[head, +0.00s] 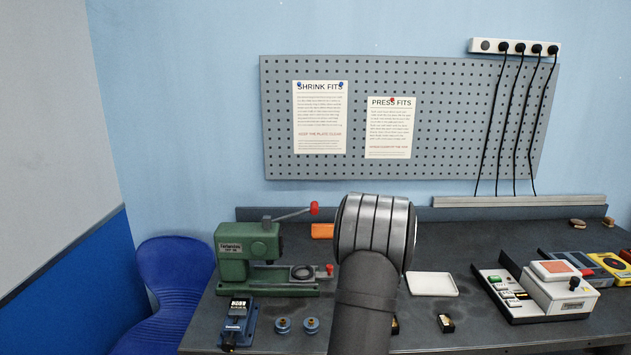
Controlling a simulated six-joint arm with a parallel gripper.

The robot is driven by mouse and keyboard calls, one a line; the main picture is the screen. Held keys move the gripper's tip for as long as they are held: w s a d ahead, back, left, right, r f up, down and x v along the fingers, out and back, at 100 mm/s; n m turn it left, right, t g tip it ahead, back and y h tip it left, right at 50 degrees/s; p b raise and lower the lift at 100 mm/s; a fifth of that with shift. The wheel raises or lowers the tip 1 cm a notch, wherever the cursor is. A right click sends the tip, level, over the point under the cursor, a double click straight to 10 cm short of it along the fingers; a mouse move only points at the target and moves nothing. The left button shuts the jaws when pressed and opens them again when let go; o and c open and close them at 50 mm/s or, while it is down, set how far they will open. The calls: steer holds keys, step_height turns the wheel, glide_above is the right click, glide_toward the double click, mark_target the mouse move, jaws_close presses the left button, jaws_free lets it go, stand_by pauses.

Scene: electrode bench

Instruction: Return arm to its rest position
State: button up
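My arm rises from the bottom centre of the head view and ends in a large rounded silver-grey joint in front of the bench. My gripper does not show, so its fingers and anything in them are hidden. The dark bench top (440,322) lies behind and around the arm. The arm covers part of the bench middle.
A green press (247,243) with a red-knobbed lever stands left, near a blue device (238,322) and two blue round parts (283,325). A white tray (432,284) lies right of the arm. A white instrument (560,287) stands farther right. A pegboard (450,120) hangs behind.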

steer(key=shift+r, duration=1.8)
